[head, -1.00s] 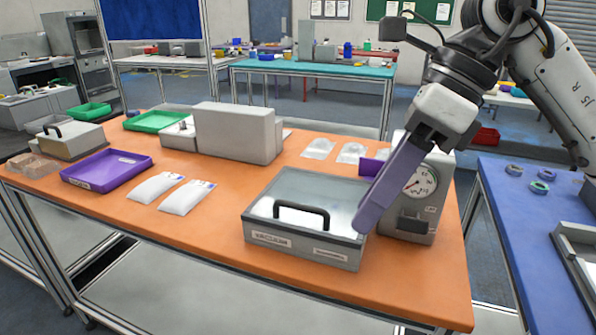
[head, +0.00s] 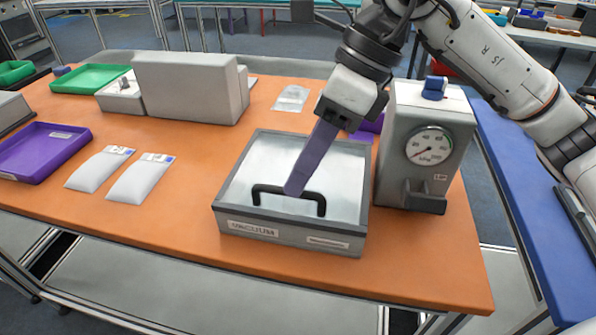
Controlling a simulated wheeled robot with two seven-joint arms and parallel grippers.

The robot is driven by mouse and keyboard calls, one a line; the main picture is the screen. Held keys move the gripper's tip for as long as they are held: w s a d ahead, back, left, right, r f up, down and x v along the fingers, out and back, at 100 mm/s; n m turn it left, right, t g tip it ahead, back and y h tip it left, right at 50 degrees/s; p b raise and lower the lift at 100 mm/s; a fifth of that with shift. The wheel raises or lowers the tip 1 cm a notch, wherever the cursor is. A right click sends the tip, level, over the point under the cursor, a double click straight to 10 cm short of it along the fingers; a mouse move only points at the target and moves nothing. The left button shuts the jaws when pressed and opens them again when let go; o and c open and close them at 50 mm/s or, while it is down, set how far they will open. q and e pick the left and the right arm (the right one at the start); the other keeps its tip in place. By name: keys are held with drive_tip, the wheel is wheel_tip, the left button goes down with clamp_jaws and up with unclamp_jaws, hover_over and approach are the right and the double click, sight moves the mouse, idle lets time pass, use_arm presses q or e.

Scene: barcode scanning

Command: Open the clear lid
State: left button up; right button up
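The vacuum box is a low grey box (head: 289,230) with a clear lid (head: 255,172) on top, lying flat and closed. A black bar handle (head: 320,205) runs along the lid's front edge. My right gripper (head: 293,190) reaches down over the lid, its long purple fingers pointing at the handle's middle. The fingertips overlap the handle in the picture; I cannot tell whether they touch it. The fingers look like one bar from this side, so their opening is hidden. My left gripper is not in view.
A grey gauge unit (head: 400,140) stands close to the box's right side. Two white pouches (head: 141,178) and a purple tray (head: 40,152) lie to the left. A large grey machine (head: 190,86) stands behind. The orange table (head: 200,205) is clear around the box's left.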

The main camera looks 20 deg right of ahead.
drive_tip(key=shift+x, duration=0.95)
clamp_jaws()
drive_tip(key=shift+d+r, duration=0.1)
drive_tip(key=shift+r, duration=0.1)
